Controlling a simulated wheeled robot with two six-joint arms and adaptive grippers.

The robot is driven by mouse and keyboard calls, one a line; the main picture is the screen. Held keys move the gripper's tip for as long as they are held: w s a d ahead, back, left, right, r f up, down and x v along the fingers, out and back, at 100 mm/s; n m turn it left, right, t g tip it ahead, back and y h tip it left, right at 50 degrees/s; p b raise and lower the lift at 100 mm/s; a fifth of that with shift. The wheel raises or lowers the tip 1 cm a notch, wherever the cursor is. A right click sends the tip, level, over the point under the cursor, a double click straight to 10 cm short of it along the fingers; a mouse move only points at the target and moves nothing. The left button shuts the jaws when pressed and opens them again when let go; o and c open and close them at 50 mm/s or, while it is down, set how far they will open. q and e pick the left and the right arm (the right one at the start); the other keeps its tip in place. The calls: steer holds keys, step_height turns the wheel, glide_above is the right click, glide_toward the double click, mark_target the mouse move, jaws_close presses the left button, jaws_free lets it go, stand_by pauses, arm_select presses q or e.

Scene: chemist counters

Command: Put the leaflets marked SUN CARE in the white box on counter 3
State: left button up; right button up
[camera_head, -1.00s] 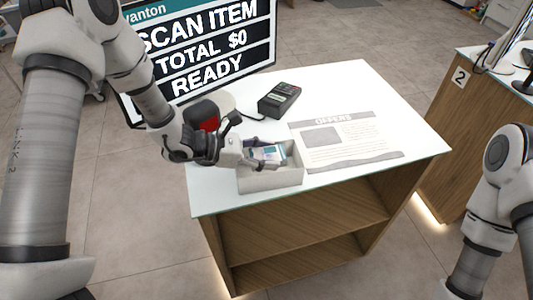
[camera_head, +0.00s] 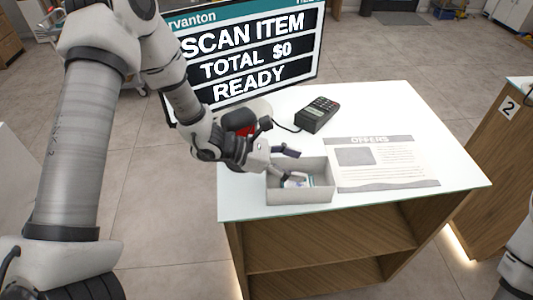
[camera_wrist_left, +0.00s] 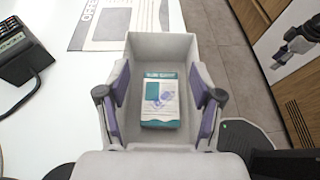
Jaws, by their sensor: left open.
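The white box (camera_head: 315,196) stands on the near left part of the counter; it also shows in the left wrist view (camera_wrist_left: 163,45). A small stack of leaflets (camera_wrist_left: 160,103) with a teal band at top and bottom lies flat inside it; the head view shows part of the stack (camera_head: 297,182). In the head view the gripper (camera_head: 283,163) is over the box's left side.
A card terminal (camera_head: 317,115) and an OFFERS sheet (camera_head: 385,178) lie on the counter (camera_head: 378,105). A red and black device (camera_head: 240,122) and a large screen (camera_head: 255,52) stand behind my left arm. Counter 2 (camera_head: 492,165) is at the right.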

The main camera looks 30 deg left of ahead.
arm_select(q)
steer(key=p+v, duration=0.1)
steer(key=v, duration=0.9)
steer(key=shift+a, duration=0.2)
steer(key=shift+s+f, duration=0.1)
